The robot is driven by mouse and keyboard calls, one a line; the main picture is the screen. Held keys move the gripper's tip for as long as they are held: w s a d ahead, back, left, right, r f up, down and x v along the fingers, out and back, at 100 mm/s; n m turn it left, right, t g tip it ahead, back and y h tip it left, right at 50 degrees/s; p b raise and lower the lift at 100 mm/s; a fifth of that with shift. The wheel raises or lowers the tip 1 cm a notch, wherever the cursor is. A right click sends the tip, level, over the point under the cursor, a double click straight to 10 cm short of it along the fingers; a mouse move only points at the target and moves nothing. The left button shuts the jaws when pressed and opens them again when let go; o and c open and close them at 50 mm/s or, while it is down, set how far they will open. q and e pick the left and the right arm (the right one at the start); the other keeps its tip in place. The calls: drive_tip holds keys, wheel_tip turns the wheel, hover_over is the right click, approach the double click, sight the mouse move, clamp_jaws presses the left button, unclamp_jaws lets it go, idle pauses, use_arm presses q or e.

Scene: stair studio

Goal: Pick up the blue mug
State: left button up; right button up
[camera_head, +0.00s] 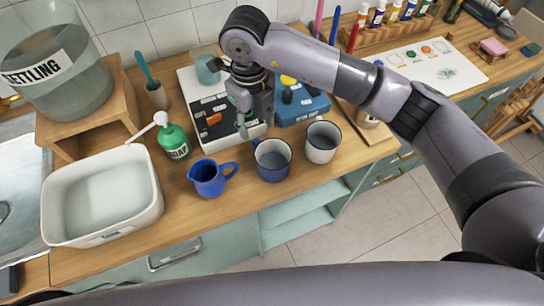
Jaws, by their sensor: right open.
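My right gripper (255,122) hangs over the white device behind the mugs, pointing down. It is open and holds nothing, apart from both blue mugs. Its arm comes in from the right. My left gripper is not in view.
A white mug (322,144) stands right of the darker mug. A green soap bottle (173,140) and a white basin (100,232) stand left of the blue mug. The white device (190,88) and a blue device (312,104) stand behind. The counter's front edge is close to the mugs.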

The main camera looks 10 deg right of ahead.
sight(257, 148)
wheel_tip(257, 148, down, 11)
drive_tip(key=shift+f+p, duration=0.15)
drive_tip(key=shift+p, duration=1.05)
drive_tip(key=shift+c, duration=0.6)
clamp_jaws()
